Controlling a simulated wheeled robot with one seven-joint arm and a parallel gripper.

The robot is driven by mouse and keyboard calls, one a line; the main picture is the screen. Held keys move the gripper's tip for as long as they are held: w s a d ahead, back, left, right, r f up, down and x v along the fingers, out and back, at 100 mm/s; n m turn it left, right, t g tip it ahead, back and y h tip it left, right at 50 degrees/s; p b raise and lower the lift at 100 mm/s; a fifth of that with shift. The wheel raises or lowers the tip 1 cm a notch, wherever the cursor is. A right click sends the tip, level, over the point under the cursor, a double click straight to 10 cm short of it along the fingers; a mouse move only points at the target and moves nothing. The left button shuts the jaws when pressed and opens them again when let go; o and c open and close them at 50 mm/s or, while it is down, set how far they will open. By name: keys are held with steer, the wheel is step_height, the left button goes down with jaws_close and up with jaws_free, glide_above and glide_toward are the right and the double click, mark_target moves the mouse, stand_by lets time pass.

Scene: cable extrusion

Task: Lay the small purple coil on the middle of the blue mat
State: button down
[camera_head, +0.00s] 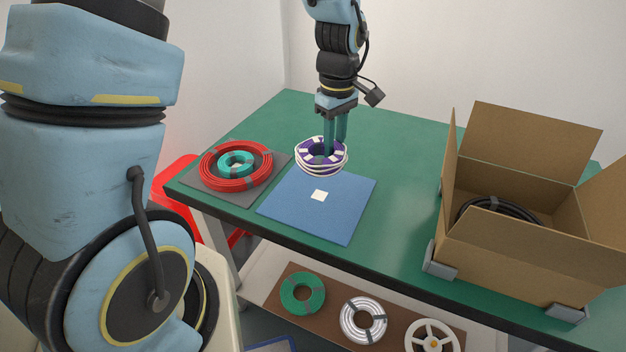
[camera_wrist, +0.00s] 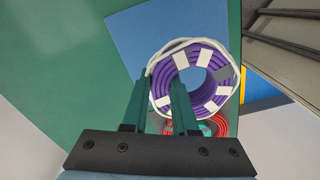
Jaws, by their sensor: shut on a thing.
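The small purple coil (camera_head: 309,157), with white tape bands and a white strand around its outside, hangs in my gripper (camera_head: 336,138). In the wrist view the purple coil (camera_wrist: 222,96) has one finger in its hole and one outside its wall, so my gripper (camera_wrist: 160,92) is shut on the ring wall. The coil appears above the far edge of the blue mat (camera_head: 345,215); its exact height is hard to tell. The blue mat also shows in the wrist view (camera_wrist: 137,30).
A red coil (camera_head: 215,182) with a teal coil (camera_head: 237,163) inside it lies on a grey mat left of the blue mat. An open cardboard box (camera_head: 510,255) with a black coil stands at right. A lower shelf (camera_head: 330,318) holds more coils and a white spool.

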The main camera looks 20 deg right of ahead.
steer(key=p, duration=0.1)
glide_above(331, 188)
step_height(331, 188, down, 6)
steer(key=shift+r, duration=0.25)
steer(key=shift+f+p, duration=0.35)
steer(key=shift+f, duration=1.85)
steer(key=shift+f, duration=0.2)
steer(key=c, duration=0.7)
jaws_free()
step_height(331, 188, up, 12)
steer(key=shift+r+b, duration=0.2)
steer(key=shift+b, duration=0.9)
steer(key=a+r+m+t, duration=0.1)
steer(key=a+r+m, duration=0.2)
steer(key=a, duration=2.5)
steer(key=m, duration=0.3)
steer(key=shift+s+a+t, duration=0.15)
steer(key=shift+a+t, duration=0.15)
steer(key=shift+a, duration=0.1)
